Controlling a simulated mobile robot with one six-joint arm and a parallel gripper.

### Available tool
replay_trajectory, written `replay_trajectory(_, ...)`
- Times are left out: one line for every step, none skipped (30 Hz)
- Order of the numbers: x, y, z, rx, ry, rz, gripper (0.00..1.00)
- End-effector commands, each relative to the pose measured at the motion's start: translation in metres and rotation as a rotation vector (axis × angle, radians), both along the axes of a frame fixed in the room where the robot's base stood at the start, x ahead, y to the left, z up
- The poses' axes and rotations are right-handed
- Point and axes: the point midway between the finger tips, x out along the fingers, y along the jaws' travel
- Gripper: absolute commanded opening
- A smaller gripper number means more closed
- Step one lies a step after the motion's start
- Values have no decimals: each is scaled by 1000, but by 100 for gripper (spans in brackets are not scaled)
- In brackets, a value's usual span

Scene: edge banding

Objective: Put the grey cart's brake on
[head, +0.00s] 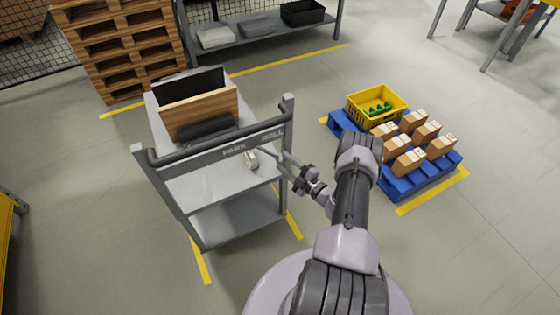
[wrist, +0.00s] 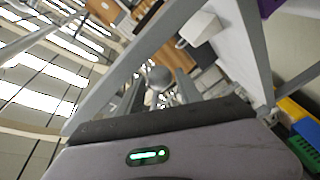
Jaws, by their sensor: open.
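The grey cart (head: 225,190) stands left of my arm, its push handle (head: 215,140) towards me. A plate below the handle reads PARK on the left and ROLL on the right. My gripper (head: 282,163) is at the cart's right handle post, near the ROLL end. In the wrist view my gripper (wrist: 160,92) is open, with a round grey knob (wrist: 158,77) showing between or just beyond its fingers. I cannot tell whether they touch it. The brake lever's shape is mostly hidden in the head view. A small pale part (head: 251,159) shows below the plate.
The cart carries a wooden board (head: 199,112) and a dark roll. A blue pallet (head: 395,183) with cartons and a yellow crate (head: 377,103) lies right of my arm. Stacked wooden pallets (head: 118,45) and a shelf (head: 265,32) stand behind. Floor before the cart is clear.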

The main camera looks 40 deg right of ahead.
Motion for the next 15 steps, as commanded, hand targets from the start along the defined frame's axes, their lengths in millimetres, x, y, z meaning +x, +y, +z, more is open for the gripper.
replay_trajectory(9,1,-1,-1,-2,3,42)
replay_trajectory(13,1,-1,-1,0,2,42)
replay_trajectory(18,1,-1,-1,0,2,42)
replay_trajectory(21,1,-1,-1,0,2,42)
replay_trajectory(24,2,-1,-1,1,3,42)
replay_trajectory(26,2,-1,-1,0,2,42)
replay_trajectory(28,2,0,-1,0,1,42)
replay_trajectory(29,1,0,-1,0,0,42)
replay_trajectory(30,1,0,0,0,0,42)
replay_trajectory(30,2,0,0,0,0,42)
replay_trajectory(31,2,0,0,0,0,42)
replay_trajectory(31,2,0,0,0,0,42)
replay_trajectory(31,2,0,0,0,0,42)
replay_trajectory(31,2,0,0,0,0,42)
replay_trajectory(31,2,0,0,0,0,42)
